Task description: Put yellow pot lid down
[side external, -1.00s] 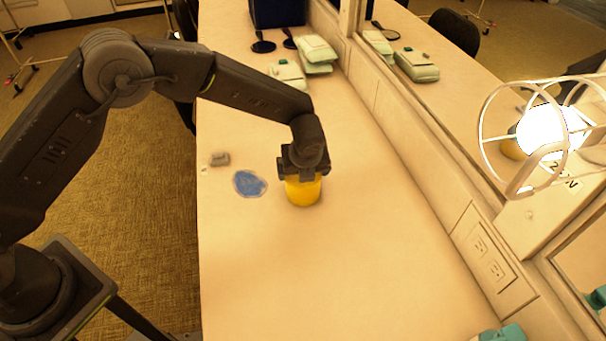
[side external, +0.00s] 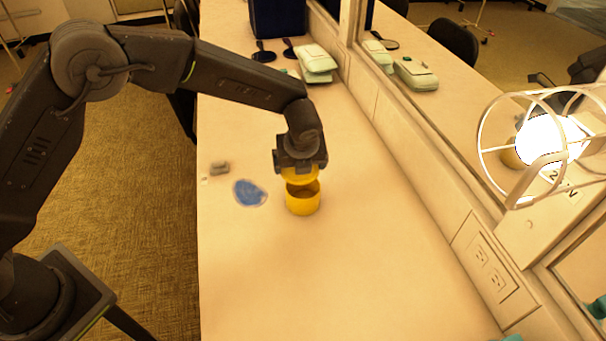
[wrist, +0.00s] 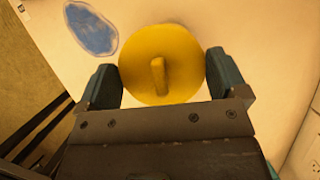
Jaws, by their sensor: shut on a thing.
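The yellow pot lid (side external: 297,176) is held by my gripper (side external: 300,170) just above the open yellow pot (side external: 302,204), with a gap between lid and pot. The pot stands upright on the counter. In the wrist view the round lid (wrist: 185,60), with a bar-shaped knob on top, lies between the two fingers of my gripper (wrist: 163,78). The lid hides the pot there. A flat blue patch (side external: 250,193) lies on the counter to the left of the pot and also shows in the wrist view (wrist: 92,28).
A small grey object (side external: 219,168) lies near the counter's left edge. Pale green pouches (side external: 316,62), dark hand mirrors (side external: 263,55) and a dark blue box (side external: 277,18) are at the back. A caged lamp (side external: 548,140) and mirror wall stand right. The front counter is clear.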

